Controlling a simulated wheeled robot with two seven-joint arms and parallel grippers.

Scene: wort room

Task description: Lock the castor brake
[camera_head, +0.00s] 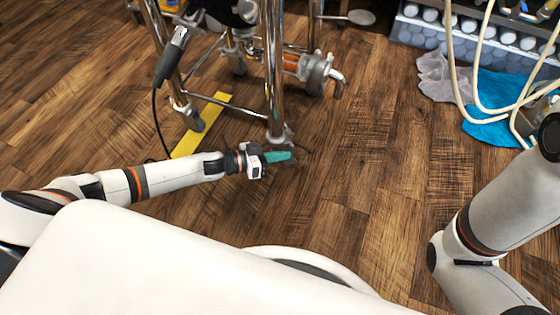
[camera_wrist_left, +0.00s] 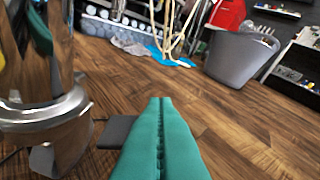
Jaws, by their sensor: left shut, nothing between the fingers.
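My left gripper (camera_head: 279,157) is shut and empty, its teal fingers low over the floor beside the near castor (camera_head: 279,136) of the chrome-legged frame (camera_head: 273,65). In the left wrist view the shut teal fingers (camera_wrist_left: 158,120) point forward. The castor's metal housing (camera_wrist_left: 48,120) and chrome post stand just left of them there. A dark grey flat tab (camera_wrist_left: 117,132), which looks like the brake pedal, sticks out from the castor toward the fingers. I cannot tell whether the fingers touch it. My right gripper is not in view; only part of that arm shows at the right.
Another castor (camera_head: 196,122) stands near a yellow floor strip (camera_head: 200,125). A pump with an orange band (camera_head: 312,70) sits behind the near leg. Grey and blue cloths (camera_head: 490,105) and pale hoses lie at the right. A grey bin (camera_wrist_left: 240,58) stands farther off. The wooden floor between is clear.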

